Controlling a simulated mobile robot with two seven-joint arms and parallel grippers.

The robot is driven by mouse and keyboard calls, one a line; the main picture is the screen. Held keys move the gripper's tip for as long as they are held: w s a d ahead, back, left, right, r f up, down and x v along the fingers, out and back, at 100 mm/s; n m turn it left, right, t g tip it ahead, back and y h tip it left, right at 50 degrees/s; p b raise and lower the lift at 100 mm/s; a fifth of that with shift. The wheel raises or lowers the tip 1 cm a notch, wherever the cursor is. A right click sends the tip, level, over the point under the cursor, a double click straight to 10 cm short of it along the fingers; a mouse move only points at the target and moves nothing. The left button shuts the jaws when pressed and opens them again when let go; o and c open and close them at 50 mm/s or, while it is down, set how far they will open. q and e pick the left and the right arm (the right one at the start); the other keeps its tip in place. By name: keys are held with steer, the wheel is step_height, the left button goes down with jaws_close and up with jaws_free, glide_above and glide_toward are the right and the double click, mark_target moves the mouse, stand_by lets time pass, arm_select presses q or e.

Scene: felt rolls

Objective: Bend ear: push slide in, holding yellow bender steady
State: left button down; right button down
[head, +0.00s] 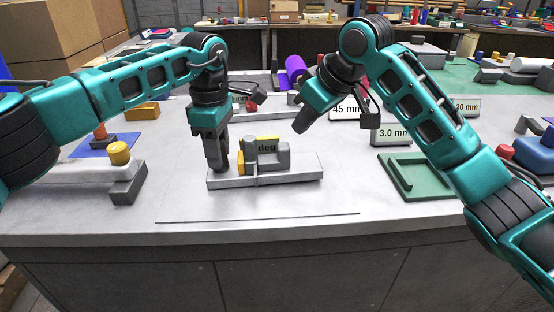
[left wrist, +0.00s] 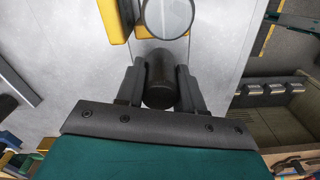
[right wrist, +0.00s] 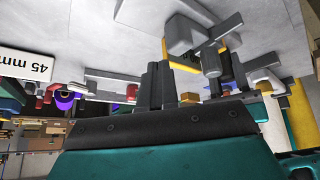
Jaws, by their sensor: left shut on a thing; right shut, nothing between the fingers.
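The yellow bender (head: 242,163) stands on a long grey base (head: 300,176) on the bench, with a grey slide block (head: 283,157) on its right side. My left gripper (head: 220,168) points down at the base's left end. In the left wrist view its fingers (left wrist: 161,88) are shut on a dark round post (left wrist: 160,80), beside a grey disc (left wrist: 168,17) and yellow parts (left wrist: 115,20). My right gripper (head: 299,128) is shut and empty, above and behind the slide and apart from it. Its shut fingers (right wrist: 156,75) also show in the right wrist view.
A grey fixture with a yellow knob (head: 119,153) stands left. The bench in front is mostly clear.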

arm_select(q)
steer(key=shift+a+f, duration=0.15)
steer(key=c, duration=0.9)
jaws_free()
steer(key=shift+w, duration=0.1)
steer(key=o, duration=0.9)
steer(key=shift+r, duration=0.25)
steer(key=shift+r+p, duration=1.4)
steer(key=shift+p, duration=0.1)
